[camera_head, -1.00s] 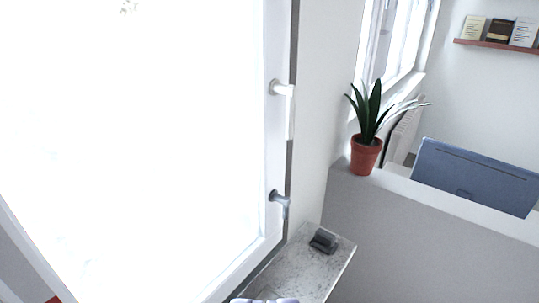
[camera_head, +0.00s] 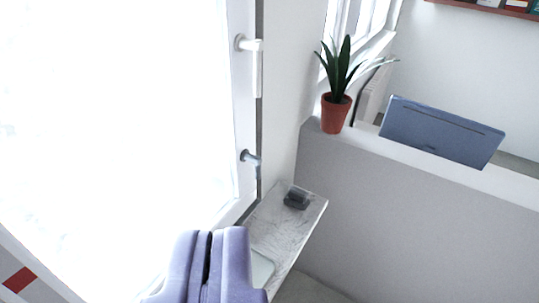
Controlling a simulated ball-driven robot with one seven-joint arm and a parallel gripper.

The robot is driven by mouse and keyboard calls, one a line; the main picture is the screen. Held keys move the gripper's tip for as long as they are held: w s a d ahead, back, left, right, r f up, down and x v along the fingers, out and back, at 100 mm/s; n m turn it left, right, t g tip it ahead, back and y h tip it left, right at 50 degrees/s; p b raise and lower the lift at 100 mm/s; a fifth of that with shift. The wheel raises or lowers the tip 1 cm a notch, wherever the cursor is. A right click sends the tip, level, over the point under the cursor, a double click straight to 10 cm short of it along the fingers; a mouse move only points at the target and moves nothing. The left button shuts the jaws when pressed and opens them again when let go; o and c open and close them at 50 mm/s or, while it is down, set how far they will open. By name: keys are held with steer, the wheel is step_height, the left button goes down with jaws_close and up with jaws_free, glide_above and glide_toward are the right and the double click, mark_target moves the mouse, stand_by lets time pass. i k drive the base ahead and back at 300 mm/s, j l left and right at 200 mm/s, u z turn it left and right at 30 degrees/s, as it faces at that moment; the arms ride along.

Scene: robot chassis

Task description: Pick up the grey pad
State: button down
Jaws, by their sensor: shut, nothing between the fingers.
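My gripper (camera_head: 208,240), with two lavender fingers side by side, is at the bottom of the view, left of centre. It is shut and empty, with only a thin dark seam between the fingers. A flat light grey piece (camera_head: 263,268), possibly the grey pad, lies on the marble sill (camera_head: 284,228) just right of my gripper, which hides part of it. A small dark grey object (camera_head: 297,198) sits farther back on the same sill, apart from my gripper.
A bright window with a handle (camera_head: 249,158) borders the sill on the left. A grey partition (camera_head: 400,200) stands on the right, with a potted plant (camera_head: 335,113) on its ledge and a blue monitor (camera_head: 440,132) behind it.

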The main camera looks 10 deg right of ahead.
mark_target(295, 198)
steer(key=i+l, duration=1.1)
steer(key=l, duration=0.25)
steer(key=i+l, duration=0.4)
steer(key=i, duration=0.2)
steer(key=i+l+u, duration=0.1)
steer(key=i+l, duration=0.25)
steer(key=i, duration=0.25)
